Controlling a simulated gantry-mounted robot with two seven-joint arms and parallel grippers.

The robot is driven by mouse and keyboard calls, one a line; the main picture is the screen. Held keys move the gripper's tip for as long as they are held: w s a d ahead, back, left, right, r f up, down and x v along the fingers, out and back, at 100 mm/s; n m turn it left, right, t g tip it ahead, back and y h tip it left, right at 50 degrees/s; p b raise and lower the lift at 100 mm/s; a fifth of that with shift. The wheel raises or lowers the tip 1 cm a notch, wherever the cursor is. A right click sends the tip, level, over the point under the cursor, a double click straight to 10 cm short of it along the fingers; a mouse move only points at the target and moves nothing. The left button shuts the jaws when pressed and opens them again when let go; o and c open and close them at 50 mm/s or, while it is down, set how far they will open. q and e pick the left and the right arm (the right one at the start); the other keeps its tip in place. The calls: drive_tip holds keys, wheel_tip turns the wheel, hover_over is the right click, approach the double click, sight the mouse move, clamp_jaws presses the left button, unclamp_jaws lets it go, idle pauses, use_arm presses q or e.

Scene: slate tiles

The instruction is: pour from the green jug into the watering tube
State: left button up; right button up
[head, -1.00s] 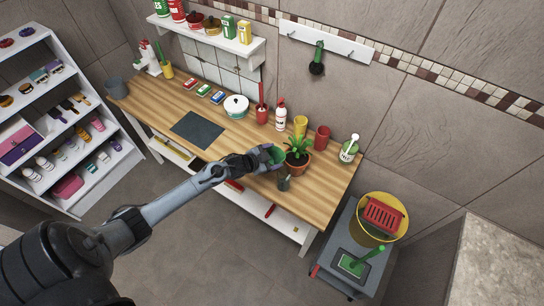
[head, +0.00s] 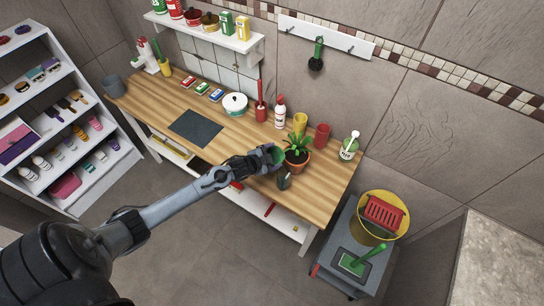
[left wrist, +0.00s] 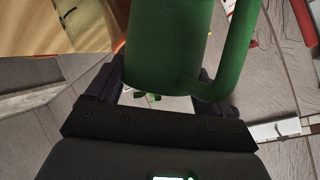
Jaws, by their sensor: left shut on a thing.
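The green jug (head: 279,154) is held in my left gripper (head: 268,159) above the wooden bench, just left of a potted plant (head: 297,158). In the left wrist view the jug (left wrist: 165,50) fills the middle between the fingers, with its handle on the right. My left gripper (left wrist: 160,95) is shut on it. The jug's mouth and contents are hidden. A small dark grey vessel (head: 284,181) stands on the bench in front of the pot. I cannot clearly make out which thing is the watering tube. My right gripper is not in view.
The bench (head: 235,160) also bears a yellow cup (head: 300,123), a red cup (head: 321,136), white bottles and a white pot (head: 235,105) behind the jug. A dark mat (head: 196,127) lies to the left. A grey cart (head: 350,262) stands at the right.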

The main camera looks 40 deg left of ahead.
use_arm(q)
drive_tip(key=shift+d+f+m+y+b, duration=0.4)
drive_tip(key=shift+m+y+b, duration=0.45)
drive_tip(key=shift+b, duration=0.5)
drive_tip(key=shift+r, duration=0.15)
